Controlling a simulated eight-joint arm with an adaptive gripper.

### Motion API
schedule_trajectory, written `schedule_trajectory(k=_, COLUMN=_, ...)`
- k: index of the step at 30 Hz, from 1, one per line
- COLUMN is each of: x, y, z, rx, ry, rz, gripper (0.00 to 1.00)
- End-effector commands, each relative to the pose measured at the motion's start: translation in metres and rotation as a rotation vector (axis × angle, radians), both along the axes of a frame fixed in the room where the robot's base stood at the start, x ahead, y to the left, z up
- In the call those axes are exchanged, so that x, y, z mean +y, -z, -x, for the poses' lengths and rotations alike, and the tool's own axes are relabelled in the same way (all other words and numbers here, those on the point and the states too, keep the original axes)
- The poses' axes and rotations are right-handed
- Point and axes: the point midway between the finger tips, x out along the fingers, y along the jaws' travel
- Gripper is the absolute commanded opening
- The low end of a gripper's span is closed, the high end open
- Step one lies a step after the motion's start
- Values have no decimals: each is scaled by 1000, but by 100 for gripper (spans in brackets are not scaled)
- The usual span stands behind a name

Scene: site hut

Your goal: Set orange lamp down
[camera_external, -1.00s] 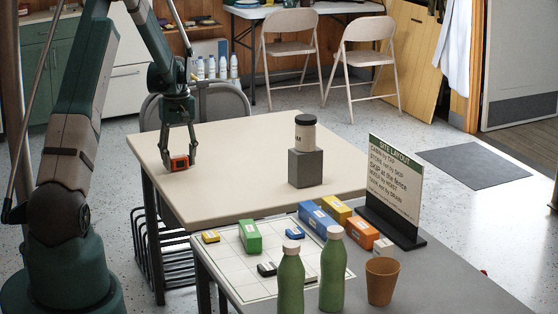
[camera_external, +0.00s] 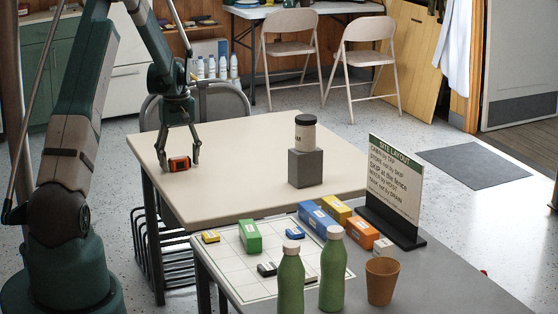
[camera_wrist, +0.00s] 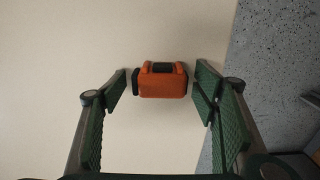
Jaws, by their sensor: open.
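The orange lamp (camera_external: 179,164), a small orange block with dark ends, rests on the cream table (camera_external: 240,190) near its left edge. In the wrist view the lamp (camera_wrist: 161,80) lies between the fingers, with a dark patch on its upper side. My gripper (camera_external: 178,160) is open around the lamp, its fingers on either side. In the wrist view my gripper (camera_wrist: 165,85) shows small gaps between its pads and the lamp's ends.
A jar (camera_external: 305,134) with a dark lid stands on a grey block (camera_external: 305,168) to the right on the same table. The front table holds a gridded sheet (camera_external: 232,262), coloured blocks, two green bottles, a brown cup (camera_external: 382,281) and a sign (camera_external: 394,190). The cream table's middle is clear.

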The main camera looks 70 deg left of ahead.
Motion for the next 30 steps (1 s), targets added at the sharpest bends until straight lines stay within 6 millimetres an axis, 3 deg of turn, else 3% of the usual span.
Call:
schedule_trajectory(k=8, x=0, y=-19, z=0, rx=0, ry=0, rz=0, gripper=60)
schedule_trajectory(k=24, x=0, y=-100, z=0, rx=0, ry=0, rz=0, gripper=60)
schedule_trajectory(k=30, x=0, y=-118, z=0, rx=0, ry=0, rz=0, gripper=60)
